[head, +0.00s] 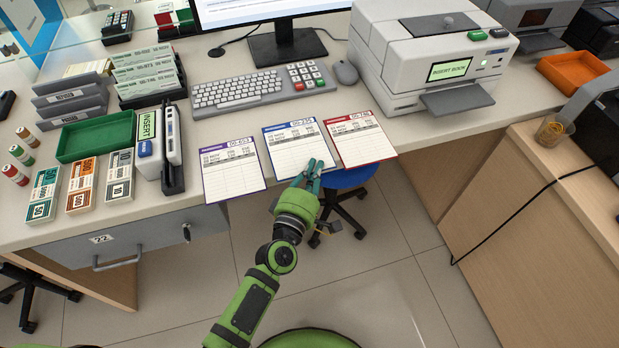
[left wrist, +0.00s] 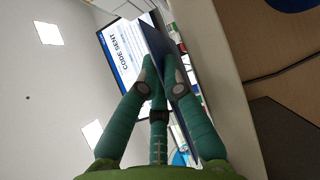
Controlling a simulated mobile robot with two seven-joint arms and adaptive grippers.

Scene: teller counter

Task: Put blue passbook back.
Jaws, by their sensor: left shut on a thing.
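The blue passbook (head: 288,136) is open, with printed lines on its pages, between two others at the counter's front edge in the head view. My left gripper (head: 313,172) is shut on its near edge, toward the right corner. In the left wrist view the fingers (left wrist: 162,82) close around the dark blue cover (left wrist: 158,42), seen nearly edge-on. I cannot tell whether the passbook touches the counter. A purple-edged passbook (head: 234,172) lies to its left and a red-edged passbook (head: 361,138) to its right. My right gripper is not in view.
A passbook printer (head: 425,55) reading "INSERT BOOK" stands at the right. The keyboard (head: 237,92) and keypad (head: 304,76) lie behind the passbooks. A green tray (head: 72,143), banknote stacks (head: 82,186) and a file rack (head: 150,93) fill the left. A blue stool (head: 348,177) is below the edge.

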